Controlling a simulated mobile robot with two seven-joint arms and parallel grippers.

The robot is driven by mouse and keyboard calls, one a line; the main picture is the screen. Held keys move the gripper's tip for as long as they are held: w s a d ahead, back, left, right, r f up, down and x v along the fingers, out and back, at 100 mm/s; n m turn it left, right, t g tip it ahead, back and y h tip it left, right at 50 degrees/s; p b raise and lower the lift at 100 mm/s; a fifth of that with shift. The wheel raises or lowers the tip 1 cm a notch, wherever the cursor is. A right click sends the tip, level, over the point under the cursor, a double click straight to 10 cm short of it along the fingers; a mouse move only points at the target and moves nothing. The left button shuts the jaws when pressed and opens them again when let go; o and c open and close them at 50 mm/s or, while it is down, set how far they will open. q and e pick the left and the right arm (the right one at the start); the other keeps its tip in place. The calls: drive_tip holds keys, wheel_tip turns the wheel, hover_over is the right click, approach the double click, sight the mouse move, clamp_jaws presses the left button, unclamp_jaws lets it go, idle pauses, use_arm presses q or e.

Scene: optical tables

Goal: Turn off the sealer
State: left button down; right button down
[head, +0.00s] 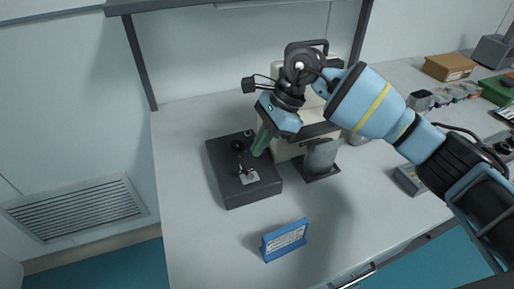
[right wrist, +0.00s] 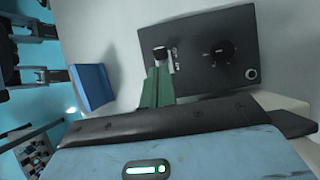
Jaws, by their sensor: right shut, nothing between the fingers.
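A dark control box (head: 222,178) lies on the table in the head view, and its face also shows in the right wrist view (right wrist: 205,80). It carries a small lever switch (head: 245,170) on a light plate and a black knob (head: 238,146). In the right wrist view the switch (right wrist: 160,54) is at the left and the knob (right wrist: 222,50) at the right. My right gripper (head: 258,152) has green fingers, shut and empty, over the box. In the right wrist view its fingertips (right wrist: 157,72) appear close to the switch; contact is unclear. My left gripper is not in view.
A beige machine (head: 285,151) stands behind my right gripper, partly hidden by the arm. A grey part on a dark base (head: 322,177) is right of the box. A blue sign (head: 284,240) stands in front. The table left of the box is clear.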

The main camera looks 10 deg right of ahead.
drive_tip(key=v, duration=0.6)
drive_tip(key=shift+b, duration=0.3)
drive_tip(key=shift+d, duration=0.1)
